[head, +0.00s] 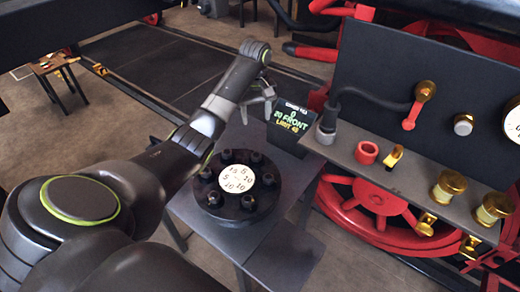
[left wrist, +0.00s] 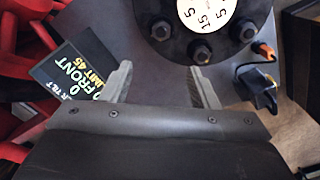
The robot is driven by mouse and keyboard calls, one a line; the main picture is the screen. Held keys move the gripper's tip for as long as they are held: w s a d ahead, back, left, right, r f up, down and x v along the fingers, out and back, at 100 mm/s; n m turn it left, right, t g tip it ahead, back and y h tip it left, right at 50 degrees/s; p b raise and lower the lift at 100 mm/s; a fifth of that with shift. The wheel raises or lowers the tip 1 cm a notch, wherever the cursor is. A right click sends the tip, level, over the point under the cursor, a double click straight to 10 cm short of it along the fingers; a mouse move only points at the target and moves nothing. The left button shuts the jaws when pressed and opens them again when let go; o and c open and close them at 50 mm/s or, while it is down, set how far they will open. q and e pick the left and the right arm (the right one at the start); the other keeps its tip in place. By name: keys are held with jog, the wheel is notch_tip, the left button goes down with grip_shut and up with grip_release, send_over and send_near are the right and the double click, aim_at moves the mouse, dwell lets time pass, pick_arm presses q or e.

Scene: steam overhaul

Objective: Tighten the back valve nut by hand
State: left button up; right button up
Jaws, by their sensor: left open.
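A black round valve cover (head: 240,213) sits on a grey stand, with several dark nuts around its rim and a white numbered dial (head: 237,179) at its centre. A nut on the rim's far side (head: 256,159) shows in the head view; I cannot tell for certain which nut is the back one. My left gripper (head: 258,100) is above and beyond the cover's far edge. In the left wrist view, its two fingers (left wrist: 163,85) are apart with nothing between them. The cover (left wrist: 225,12) and rim nuts (left wrist: 200,50) lie past the fingertips there. My right gripper is not in view.
A small display (head: 290,125) with "FRONT" and "LIMIT 45" stands behind the cover. A dark panel with a shelf (head: 345,150) on the right holds a red ring (head: 366,152) and brass fittings (head: 447,187). Red wheels lie below. A small table (head: 55,66) stands far left.

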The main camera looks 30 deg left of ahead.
pick_arm(q)
notch_tip(320, 180, down, 3)
jog(key=s+b, duration=0.1)
jog(key=b, duration=0.2)
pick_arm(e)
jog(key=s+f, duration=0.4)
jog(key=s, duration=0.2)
pick_arm(q)
jog(key=b, duration=0.4)
send_over(256, 154)
notch_tip(256, 154, down, 5)
jog(key=shift+s+r, duration=0.1)
jog(key=shift+f+b, duration=0.55)
jog(key=shift+b, duration=0.1)
notch_tip(256, 154, down, 7)
jog(key=shift+d+r+p, duration=0.1)
jog(key=shift+r+p, duration=0.05)
jog(key=shift+p, duration=0.35)
jog(key=shift+f, duration=0.6)
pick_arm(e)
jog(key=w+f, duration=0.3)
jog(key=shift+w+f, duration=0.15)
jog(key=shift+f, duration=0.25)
pick_arm(q)
jog(key=c, duration=1)
